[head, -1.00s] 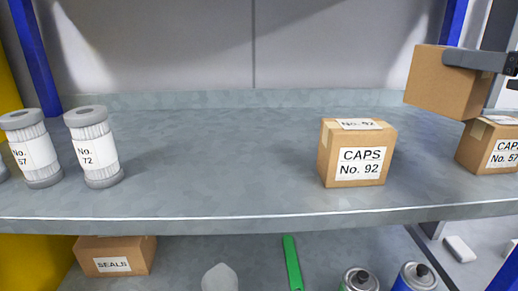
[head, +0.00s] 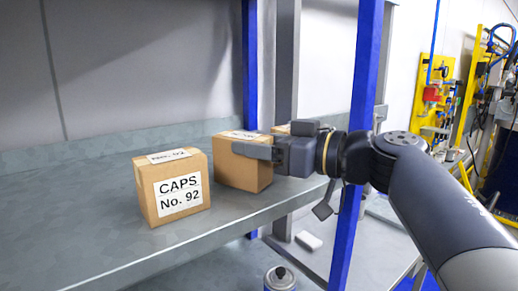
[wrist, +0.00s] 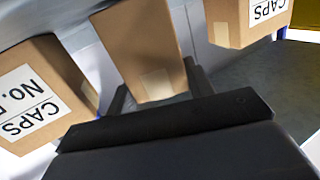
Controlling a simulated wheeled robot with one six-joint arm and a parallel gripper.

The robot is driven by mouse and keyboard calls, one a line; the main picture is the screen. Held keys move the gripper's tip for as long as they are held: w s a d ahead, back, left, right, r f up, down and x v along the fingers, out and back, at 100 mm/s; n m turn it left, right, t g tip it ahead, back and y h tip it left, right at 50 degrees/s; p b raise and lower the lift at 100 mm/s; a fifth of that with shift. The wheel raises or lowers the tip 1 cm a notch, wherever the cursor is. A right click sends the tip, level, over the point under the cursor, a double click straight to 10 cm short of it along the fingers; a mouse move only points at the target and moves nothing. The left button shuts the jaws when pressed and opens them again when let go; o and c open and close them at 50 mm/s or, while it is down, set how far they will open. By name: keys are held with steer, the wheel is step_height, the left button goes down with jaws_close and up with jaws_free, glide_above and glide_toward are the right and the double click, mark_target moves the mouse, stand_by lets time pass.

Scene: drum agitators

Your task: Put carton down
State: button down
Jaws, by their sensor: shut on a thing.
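A plain brown carton (head: 240,172) is held in my gripper (head: 262,152) over the shelf (head: 100,255), at about the level of its neighbours. I cannot tell whether its base touches the shelf. The wrist view shows the held carton (wrist: 140,45) between my dark fingers, a tape strip on its near face. A carton labelled CAPS No. 92 (head: 172,188) stands just left of it, a narrow gap apart. Another carton (head: 282,129) is mostly hidden behind my gripper. The wrist view shows a CAPS carton on each side of the held one.
A blue upright (head: 357,150) stands close to the right of my gripper, with my arm passing in front of it. A can (head: 280,278) and a white block (head: 308,240) are below the shelf. The shelf left of CAPS No. 92 is clear.

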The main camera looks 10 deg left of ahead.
steer(key=shift+f, duration=0.1)
steer(key=c, duration=0.6)
jaws_free()
steer(key=shift+f, duration=0.1)
steer(key=shift+d, duration=0.2)
steer(key=b+v, duration=0.1)
steer(key=v, duration=1)
steer(key=shift+s+d, duration=0.2)
steer(key=shift+d, duration=0.1)
